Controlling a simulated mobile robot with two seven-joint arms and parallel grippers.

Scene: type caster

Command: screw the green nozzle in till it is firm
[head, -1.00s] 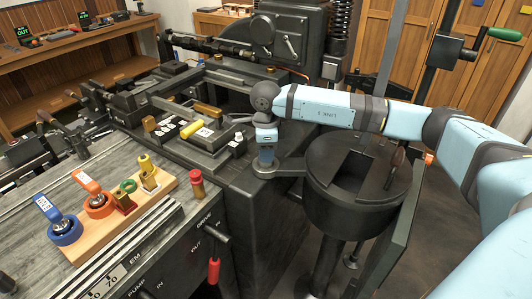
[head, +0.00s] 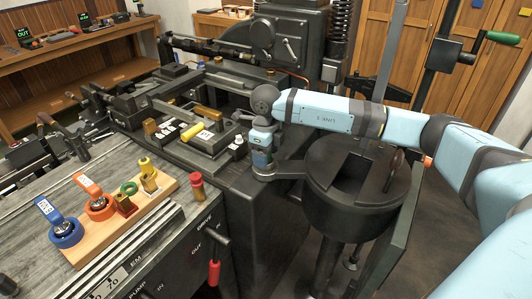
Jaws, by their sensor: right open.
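My right arm comes in from the right, and its wrist bends down over the end of the short arm (head: 290,168) of the round melting pot (head: 355,190). My right gripper (head: 262,172) points down there and is open. Its fingers are small and dark, and I cannot make out their gap. A small greenish patch shows low on the wrist, but I cannot tell whether it is the nozzle. The nozzle itself I cannot clearly see. A green ring (head: 129,187) sits on the wooden board (head: 100,240). My left gripper is not in view.
Blue (head: 66,232) and orange (head: 99,206) tagged rings and brass pieces (head: 149,179) are on the board at lower left. A red-topped brass piece (head: 197,187) stands beside it. The dark caster body and the pot hem in the wrist closely.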

